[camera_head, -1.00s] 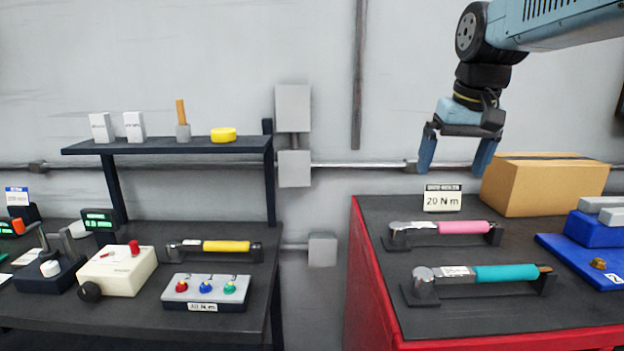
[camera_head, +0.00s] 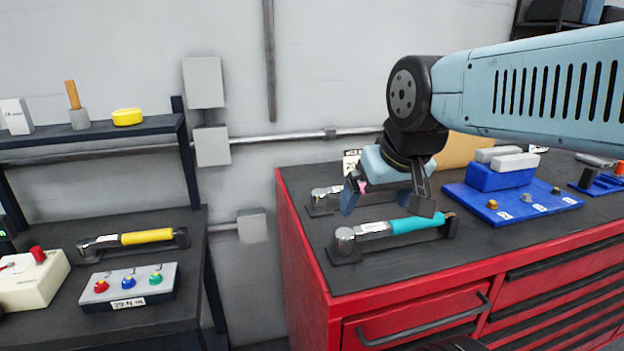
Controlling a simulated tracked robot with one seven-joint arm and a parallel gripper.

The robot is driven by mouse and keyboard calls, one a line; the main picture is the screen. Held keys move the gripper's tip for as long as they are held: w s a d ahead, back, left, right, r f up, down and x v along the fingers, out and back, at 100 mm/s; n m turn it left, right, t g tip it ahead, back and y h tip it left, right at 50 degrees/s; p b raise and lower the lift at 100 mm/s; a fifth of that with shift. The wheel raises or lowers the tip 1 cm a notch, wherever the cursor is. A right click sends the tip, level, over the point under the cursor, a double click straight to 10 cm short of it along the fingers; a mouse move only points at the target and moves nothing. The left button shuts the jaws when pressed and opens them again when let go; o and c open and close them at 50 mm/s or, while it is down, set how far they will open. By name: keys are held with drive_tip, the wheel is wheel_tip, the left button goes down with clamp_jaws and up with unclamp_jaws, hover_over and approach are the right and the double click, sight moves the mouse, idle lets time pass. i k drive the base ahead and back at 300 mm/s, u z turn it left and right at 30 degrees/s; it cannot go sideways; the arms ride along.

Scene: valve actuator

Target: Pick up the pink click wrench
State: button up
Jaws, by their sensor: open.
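The pink click wrench (camera_head: 328,193) lies on its dark stand at the back left of the red cabinet's top. Its metal head shows at the left, and only a scrap of its pink grip shows between my gripper's parts. My gripper (camera_head: 386,202) points down in front of the rest of it in this view, fingers spread apart. I see nothing held. How far above or in front of the grip the fingers are, I cannot tell.
A teal-gripped wrench (camera_head: 405,226) lies on a stand just in front. A blue fixture (camera_head: 505,203) stands to the right, with a cardboard box (camera_head: 458,150) behind. A dark bench (camera_head: 50,300) at the left holds a yellow-gripped wrench (camera_head: 147,237) and a button box (camera_head: 127,285).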

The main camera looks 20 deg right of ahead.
sight(320, 197)
drive_tip(key=z, duration=0.5)
drive_tip(key=k, duration=1.3)
drive_tip(key=z, duration=0.95)
drive_tip(key=i, duration=1.15)
drive_tip(key=u, duration=0.15)
